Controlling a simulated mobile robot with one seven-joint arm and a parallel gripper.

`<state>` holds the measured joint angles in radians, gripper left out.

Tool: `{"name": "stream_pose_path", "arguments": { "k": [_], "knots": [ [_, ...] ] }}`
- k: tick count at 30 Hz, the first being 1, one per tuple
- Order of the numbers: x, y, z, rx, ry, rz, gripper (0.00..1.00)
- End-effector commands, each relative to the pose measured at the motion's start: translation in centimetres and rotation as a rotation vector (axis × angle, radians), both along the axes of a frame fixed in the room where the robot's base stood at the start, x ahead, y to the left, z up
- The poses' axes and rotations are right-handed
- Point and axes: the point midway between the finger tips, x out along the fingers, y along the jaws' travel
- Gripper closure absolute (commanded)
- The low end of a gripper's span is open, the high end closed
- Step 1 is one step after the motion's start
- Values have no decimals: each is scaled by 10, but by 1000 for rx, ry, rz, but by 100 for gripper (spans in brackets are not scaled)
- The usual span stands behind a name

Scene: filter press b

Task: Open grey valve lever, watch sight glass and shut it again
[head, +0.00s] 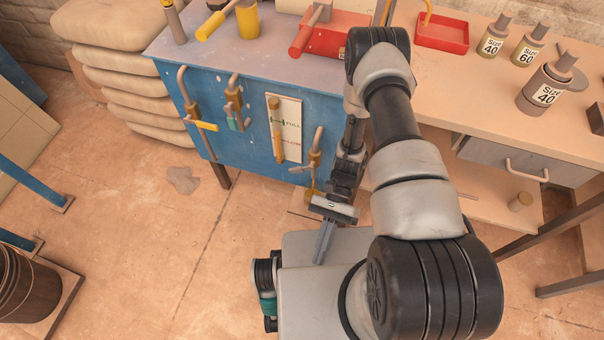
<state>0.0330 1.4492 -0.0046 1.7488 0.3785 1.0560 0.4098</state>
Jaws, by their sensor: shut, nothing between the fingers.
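The blue tank (240,160) stands upper left of centre in the head view. Its front carries several brass valves with pipes.
A workbench (465,85) on the right holds several grey bottles and a red tray (442,32). Its drawer (515,160) juts out slightly. Stacked sacks (115,50) stand left of the tank. The floor (180,240) in front is clear except for a small stain.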

Motion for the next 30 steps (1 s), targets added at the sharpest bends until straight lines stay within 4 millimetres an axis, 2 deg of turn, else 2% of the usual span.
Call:
{"name": "stream_pose_path", "arguments": {
  "k": [1, 3, 7, 12, 15, 18, 22, 26, 30],
  "knots": [
    [21, 1, 7, 28, -32, -165, 100],
    [52, 1, 9, 65, -80, -371, 100],
    [106, -11, 5, 128, -165, -697, 100],
    [168, -45, -6, 192, -278, -1064, 100],
    [193, -67, -10, 209, -332, -1213, 100],
    [207, -81, -12, 216, -362, -1292, 100],
    [213, -80, -16, 218, -372, -1317, 100],
    [217, -64, -24, 218, -370, -1313, 100],
    [226, -38, -36, 218, -368, -1312, 100]
  ]
}}
